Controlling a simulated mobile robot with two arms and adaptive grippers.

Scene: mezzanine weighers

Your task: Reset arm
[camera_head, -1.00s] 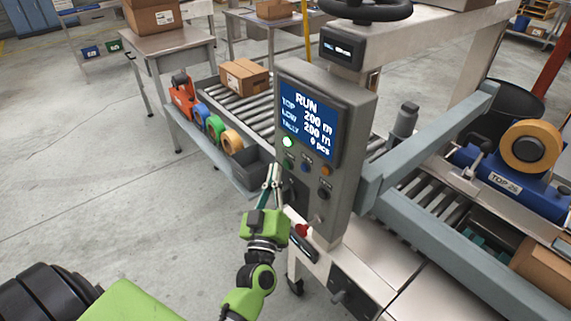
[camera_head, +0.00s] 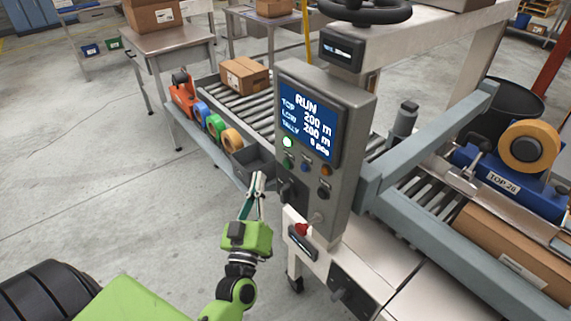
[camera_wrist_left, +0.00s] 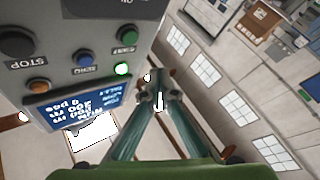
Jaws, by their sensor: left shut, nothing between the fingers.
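My left gripper (camera_head: 257,184) is green with dark teal fingers. It is shut and empty, in front of the lower left side of the grey control panel (camera_head: 352,110), apart from it as far as I can tell. In the left wrist view the fingertips (camera_wrist_left: 158,92) meet, and the panel (camera_wrist_left: 125,25) with its upside-down screen and buttons fills the upper left. The panel screen (camera_head: 307,122) reads RUN, with TOP 200 m and LOW 200 m, and a green button (camera_head: 288,142) is lit. My right gripper is not in view.
A roller conveyor (camera_head: 240,101) carries a carton (camera_head: 245,75) behind the panel. Another carton (camera_head: 500,250) lies in the machine at right. The floor (camera_head: 90,150) at left is clear.

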